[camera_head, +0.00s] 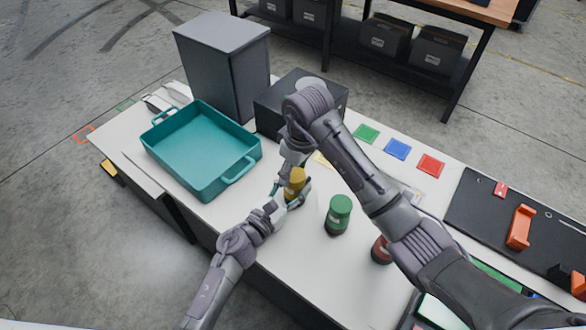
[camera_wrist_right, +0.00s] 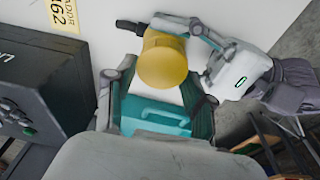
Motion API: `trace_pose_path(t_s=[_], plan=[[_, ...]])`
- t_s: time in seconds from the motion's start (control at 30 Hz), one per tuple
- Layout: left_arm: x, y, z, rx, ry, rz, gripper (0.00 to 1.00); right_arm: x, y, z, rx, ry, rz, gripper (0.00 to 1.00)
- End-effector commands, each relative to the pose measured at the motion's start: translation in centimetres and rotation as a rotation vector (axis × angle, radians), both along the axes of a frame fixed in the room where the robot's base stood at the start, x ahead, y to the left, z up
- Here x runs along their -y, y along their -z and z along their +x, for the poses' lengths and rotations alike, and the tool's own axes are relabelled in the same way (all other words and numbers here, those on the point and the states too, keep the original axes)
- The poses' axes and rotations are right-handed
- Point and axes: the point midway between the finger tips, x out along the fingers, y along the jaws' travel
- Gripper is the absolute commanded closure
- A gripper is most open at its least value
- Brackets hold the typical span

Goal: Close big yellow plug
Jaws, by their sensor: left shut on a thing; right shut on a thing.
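The big yellow plug (camera_head: 295,184) is upright just above or on the white table, between my two grippers; I cannot tell if it touches the table. In the right wrist view its round yellow top (camera_wrist_right: 163,62) fills the upper middle. My left gripper (camera_head: 290,198) comes in from the front left and is shut around its lower part; its fingers also show in the right wrist view (camera_wrist_right: 172,30). My right gripper (camera_head: 294,172) reaches down from above and is shut on its yellow top. The lower body is mostly hidden by the fingers.
A teal tray (camera_head: 168,162) and a grey bin (camera_head: 232,70) stand at the left. A black box (camera_head: 273,112) is behind the grippers. A green-topped jar (camera_head: 340,207) and a partly hidden red jar (camera_head: 379,250) stand to the right. Green, blue and red squares (camera_head: 397,149) lie behind.

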Motion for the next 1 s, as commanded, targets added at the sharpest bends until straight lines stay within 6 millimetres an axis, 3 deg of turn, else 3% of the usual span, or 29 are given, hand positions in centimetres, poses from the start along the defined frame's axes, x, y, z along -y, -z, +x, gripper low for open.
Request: trace_pose_path(t_s=[0.17, 0.47, 0.5, 0.6, 1.0], plan=[[-0.08, 0.42, -0.05, -0.008, -0.004, 0.004, 1.00, 0.11, 0.06, -0.43, -0.021, 0.087, 0.007, 0.65], [-0.38, 0.41, 0.13, -0.009, -0.011, 0.004, 1.00, 0.35, 0.22, -0.50, -0.026, 0.091, -0.002, 0.64], [-0.40, 0.40, 0.15, -0.009, -0.011, 0.005, 1.00, 0.36, 0.24, -0.51, -0.026, 0.091, -0.002, 0.40], [-0.36, 0.37, 0.12, -0.008, -0.010, 0.004, 1.00, 0.38, 0.26, -0.48, -0.025, 0.091, -0.002, 0.23], [-0.10, 0.35, -0.06, -0.007, -0.003, 0.003, 1.00, 0.42, -0.47, -0.28, -0.020, 0.092, -0.001, 0.21]])
